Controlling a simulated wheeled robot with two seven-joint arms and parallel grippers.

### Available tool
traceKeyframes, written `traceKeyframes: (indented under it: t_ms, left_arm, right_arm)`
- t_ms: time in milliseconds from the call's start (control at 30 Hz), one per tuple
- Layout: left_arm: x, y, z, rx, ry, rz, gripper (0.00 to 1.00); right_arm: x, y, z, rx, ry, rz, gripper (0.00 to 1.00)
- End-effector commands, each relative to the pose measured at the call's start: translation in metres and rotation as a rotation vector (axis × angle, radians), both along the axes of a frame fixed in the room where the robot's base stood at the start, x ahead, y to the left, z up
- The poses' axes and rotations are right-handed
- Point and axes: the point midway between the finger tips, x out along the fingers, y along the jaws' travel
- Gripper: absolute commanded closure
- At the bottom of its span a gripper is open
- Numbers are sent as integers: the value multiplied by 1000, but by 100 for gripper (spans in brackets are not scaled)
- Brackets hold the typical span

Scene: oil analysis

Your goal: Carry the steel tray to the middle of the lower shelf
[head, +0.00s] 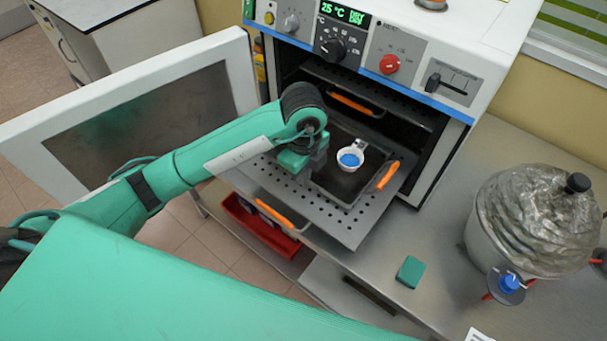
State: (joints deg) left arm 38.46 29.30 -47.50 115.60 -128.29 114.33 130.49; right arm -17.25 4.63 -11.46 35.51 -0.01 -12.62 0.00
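The dark steel tray (340,189) lies on the perforated lower shelf (352,232), which is pulled out of the open oven. An orange handle (387,175) shows at the tray's right side. My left gripper (299,160) points down at the tray's left side, where my wrist hides that edge and the fingertips. I cannot tell whether it is open or shut, or touching the tray. My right gripper is not in view.
The oven door (140,112) stands open at the left. An upper shelf with an orange handle (356,104) sits inside the oven. A red bin (258,229) is below the shelf.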

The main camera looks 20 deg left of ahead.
Motion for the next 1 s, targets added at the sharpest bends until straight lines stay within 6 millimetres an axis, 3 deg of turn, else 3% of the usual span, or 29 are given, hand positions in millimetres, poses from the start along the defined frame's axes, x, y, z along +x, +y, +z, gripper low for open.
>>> traceKeyframes:
  t_ms: [167, 567, 600, 700, 1000]
  left_arm:
    - [3, 2, -12, 0, -2, 1, 100]
    - [3, 2, -19, 0, -4, -1, 100]
    - [3, 2, -19, 1, -1, -1, 90]
    - [3, 2, -19, 1, -1, -1, 76]
    - [3, 2, -17, 1, -1, -1, 76]
  right_arm:
    - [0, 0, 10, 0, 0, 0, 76]
    - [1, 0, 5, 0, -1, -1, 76]
    - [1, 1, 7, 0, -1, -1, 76]
    - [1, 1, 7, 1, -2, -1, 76]
    - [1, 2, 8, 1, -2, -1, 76]
